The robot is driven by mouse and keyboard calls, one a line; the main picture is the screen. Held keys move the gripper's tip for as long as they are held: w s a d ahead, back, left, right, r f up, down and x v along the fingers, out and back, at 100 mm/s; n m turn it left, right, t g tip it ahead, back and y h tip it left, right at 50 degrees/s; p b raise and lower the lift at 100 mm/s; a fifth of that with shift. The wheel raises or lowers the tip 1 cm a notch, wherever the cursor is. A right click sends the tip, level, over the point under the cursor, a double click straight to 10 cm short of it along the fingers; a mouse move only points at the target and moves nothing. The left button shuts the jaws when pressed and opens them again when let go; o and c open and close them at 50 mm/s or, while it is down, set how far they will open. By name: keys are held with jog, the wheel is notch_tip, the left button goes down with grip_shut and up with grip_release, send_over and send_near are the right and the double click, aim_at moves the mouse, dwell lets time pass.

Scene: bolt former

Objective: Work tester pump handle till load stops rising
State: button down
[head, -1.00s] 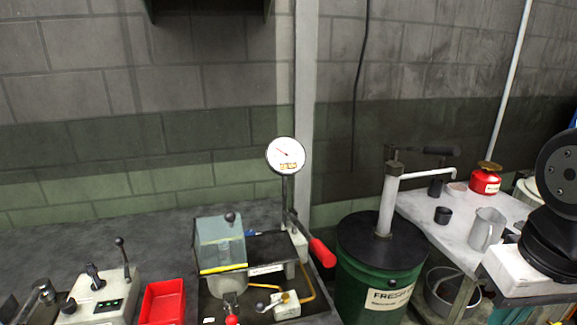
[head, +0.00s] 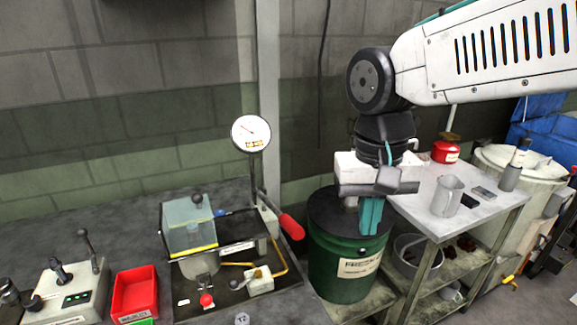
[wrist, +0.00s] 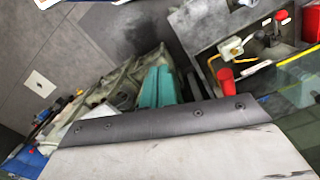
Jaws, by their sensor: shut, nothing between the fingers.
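The tester's pump handle has a red grip (head: 291,227) that slants down to the right from the base of the gauge post. The round white gauge (head: 250,133) stands above it, its thin needle toward the upper left; the reading is too small to tell. My gripper (head: 370,215) points down in front of the green drum, right of the red grip and apart from it. Its teal fingers are together and empty. In the wrist view the fingers (wrist: 155,87) are left of a red grip (wrist: 225,77), apart from it.
A clear guard (head: 190,228) and a valve block (head: 258,282) sit on the tester tray. A red bin (head: 134,296) and a control box (head: 70,291) are to its left. The green drum (head: 345,262) and a side table (head: 470,207) with a jug (head: 447,196) stand right.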

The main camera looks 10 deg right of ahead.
jog(key=w+a+m, duration=0.2)
jog(key=a, duration=0.1)
jog(key=w+a+r+m, duration=0.1)
jog(key=w+a+m, duration=0.1)
jog(key=w+a, duration=0.1)
jog(key=w+a+m, duration=0.2)
jog(key=a, duration=0.1)
jog(key=shift+w+a+r+m, duration=0.2)
jog(key=shift+r+m, duration=0.15)
jog(key=shift+m, duration=0.05)
jog(key=f+m, duration=0.1)
jog(key=m, duration=0.1)
jog(key=w+a+f+m, duration=0.1)
jog(key=f+m, duration=0.1)
jog(key=w+f+m, duration=0.1)
jog(key=m, duration=0.2)
jog(key=shift+a+f, duration=0.2)
jog(key=shift+f, duration=0.15)
jog(key=shift+f, duration=0.1)
notch_tip(320, 180, down, 11)
dwell(0.6)
jog(key=shift+r, duration=5.55)
